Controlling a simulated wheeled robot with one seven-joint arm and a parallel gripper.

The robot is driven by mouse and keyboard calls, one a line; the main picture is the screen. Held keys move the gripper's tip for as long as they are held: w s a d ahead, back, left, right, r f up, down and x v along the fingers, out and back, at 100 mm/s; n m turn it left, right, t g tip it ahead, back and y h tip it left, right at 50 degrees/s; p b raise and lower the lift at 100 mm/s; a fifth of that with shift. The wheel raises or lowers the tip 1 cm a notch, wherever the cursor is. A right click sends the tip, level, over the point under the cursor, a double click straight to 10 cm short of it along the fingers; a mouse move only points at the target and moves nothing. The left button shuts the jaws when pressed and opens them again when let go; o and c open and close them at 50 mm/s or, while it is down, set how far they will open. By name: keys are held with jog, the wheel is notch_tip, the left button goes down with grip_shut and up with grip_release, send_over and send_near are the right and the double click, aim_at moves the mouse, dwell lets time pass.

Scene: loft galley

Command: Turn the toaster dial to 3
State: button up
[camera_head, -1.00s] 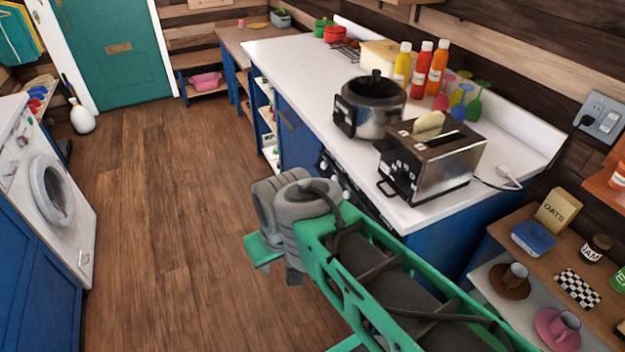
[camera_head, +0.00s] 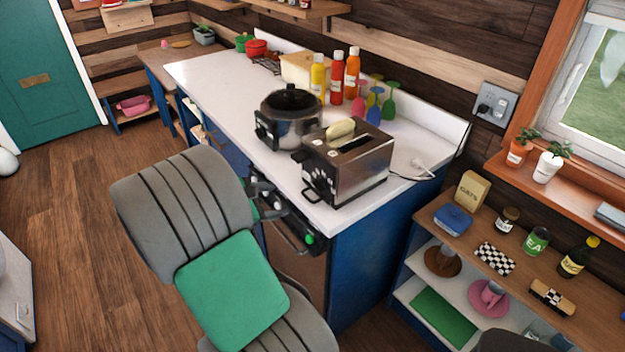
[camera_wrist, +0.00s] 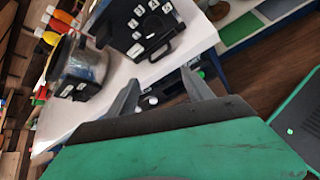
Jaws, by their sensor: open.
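The toaster (camera_head: 352,170) stands near the right end of the white counter, steel-sided with a black control end and a slice of bread (camera_head: 340,129) in one slot. In the wrist view the toaster's black control end (camera_wrist: 142,24) shows at the top, with several white labels and a looped handle. The dial and its setting are too small and blurred to tell. My gripper (camera_wrist: 160,86) is open and empty, its two fingers apart, pointing toward the counter edge below the toaster and not touching it. In the head view my arm largely hides the gripper.
A steel cooker (camera_head: 290,118) with a black lid stands beside the toaster. Sauce bottles (camera_head: 336,78) and coloured goblets (camera_head: 375,103) stand behind. The stove front (camera_head: 290,220) is below the counter. A wooden shelf unit (camera_head: 462,230) stands right.

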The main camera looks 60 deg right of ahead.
aim_at(317, 186)
jog(key=s+d+n, duration=0.1)
jog(key=s+d, duration=0.1)
jog(key=d, duration=0.1)
jog(key=s+d+g+h, duration=0.1)
jog(key=s+d, duration=0.1)
jog(key=d, duration=0.2)
jog(key=s+d+f+n+g+p, duration=0.1)
jog(key=s+d, duration=0.1)
jog(key=d, duration=0.1)
jog(key=shift+s+d+n+h, duration=0.25)
jog(key=shift+s+n+h, duration=0.05)
jog(key=shift+s, duration=0.1)
jog(key=shift+c, duration=0.6)
grip_shut()
